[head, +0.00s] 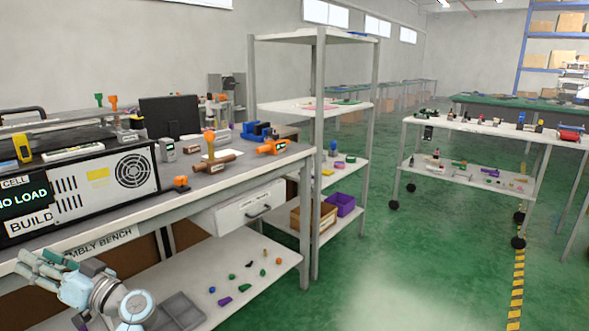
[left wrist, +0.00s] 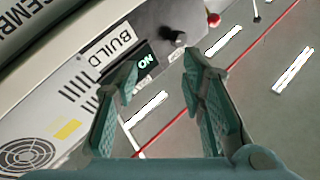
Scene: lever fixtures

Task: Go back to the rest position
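My left gripper (head: 36,264) is at the lower left of the head view, in front of the assembly bench's front edge and below the top. In the left wrist view, the fingers of the same gripper (left wrist: 160,72) are spread apart with nothing between them. My right gripper is in neither view. Lever fixtures with orange handles stand on the bench: one lies at the right end (head: 271,147), one has a brown base (head: 212,163).
The bench (head: 235,180) has a white drawer (head: 245,206) and a lower shelf with several small coloured parts (head: 262,272). A grey shelf rack (head: 320,105) stands right of it. A wheeled table (head: 485,128) stands further right. Green floor (head: 400,260) between them is clear.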

